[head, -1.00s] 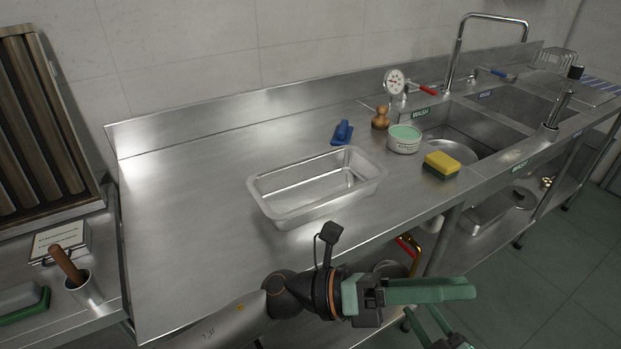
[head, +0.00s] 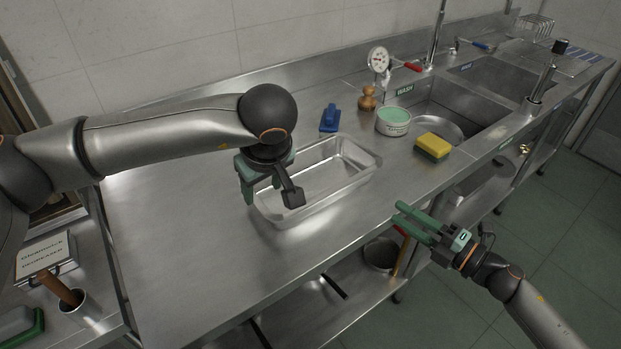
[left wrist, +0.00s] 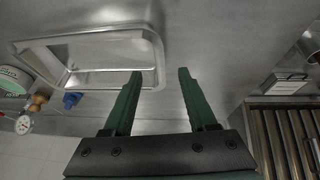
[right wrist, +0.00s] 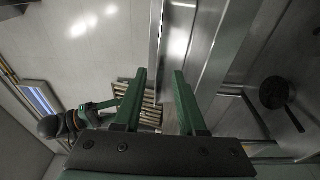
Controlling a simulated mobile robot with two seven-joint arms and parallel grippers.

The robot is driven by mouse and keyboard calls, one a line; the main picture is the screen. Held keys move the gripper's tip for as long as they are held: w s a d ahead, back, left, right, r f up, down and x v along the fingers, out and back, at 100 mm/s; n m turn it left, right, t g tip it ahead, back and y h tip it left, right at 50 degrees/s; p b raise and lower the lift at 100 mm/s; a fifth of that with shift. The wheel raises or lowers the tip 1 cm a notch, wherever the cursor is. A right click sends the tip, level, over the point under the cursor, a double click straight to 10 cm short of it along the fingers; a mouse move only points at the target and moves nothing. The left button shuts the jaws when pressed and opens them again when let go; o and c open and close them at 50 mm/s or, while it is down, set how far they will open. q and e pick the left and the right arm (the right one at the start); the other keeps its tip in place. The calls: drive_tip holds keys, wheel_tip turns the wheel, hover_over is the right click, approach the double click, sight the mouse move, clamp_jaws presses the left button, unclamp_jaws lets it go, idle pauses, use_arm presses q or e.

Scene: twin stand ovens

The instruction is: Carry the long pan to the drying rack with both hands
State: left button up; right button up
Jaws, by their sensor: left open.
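The long pan (head: 338,190) is an empty, shiny rectangular metal pan standing upright on the steel counter. My left gripper (head: 257,192) is above the pan's left end, pointing down, open and empty. In the left wrist view its fingers (left wrist: 160,72) appear on either side of the pan's end rim (left wrist: 160,50); the height gap is unclear. My right gripper (head: 398,214) is open and empty in front of the counter's front edge, right of the pan and apart from it. Its fingers are spread in the right wrist view (right wrist: 159,72). A wire rack (head: 531,27) stands at the far right end.
Right of the pan are a blue brush (head: 330,120), a green-topped tub (head: 393,121), a yellow sponge (head: 433,146) and a wooden knob-like tool (head: 367,98). Behind them are sink basins (head: 460,100) and a tap. The counter left of the pan is clear.

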sight(263, 208)
use_arm(q)
drive_tip(key=shift+d, duration=0.1)
drive_tip(key=shift+f, duration=0.1)
drive_tip(key=shift+f, duration=0.25)
drive_tip(key=x, duration=1.2)
use_arm(e)
drive_tip(key=x, duration=1.2)
drive_tip(key=shift+w+a, duration=0.15)
drive_tip(key=shift+a, duration=0.05)
use_arm(q)
drive_tip(key=shift+c, duration=0.3)
use_arm(e)
drive_tip(key=shift+c, duration=0.2)
use_arm(q)
drive_tip(key=c, duration=0.6)
use_arm(e)
clamp_jaws()
use_arm(q)
clamp_jaws()
drive_tip(key=shift+r, duration=0.1)
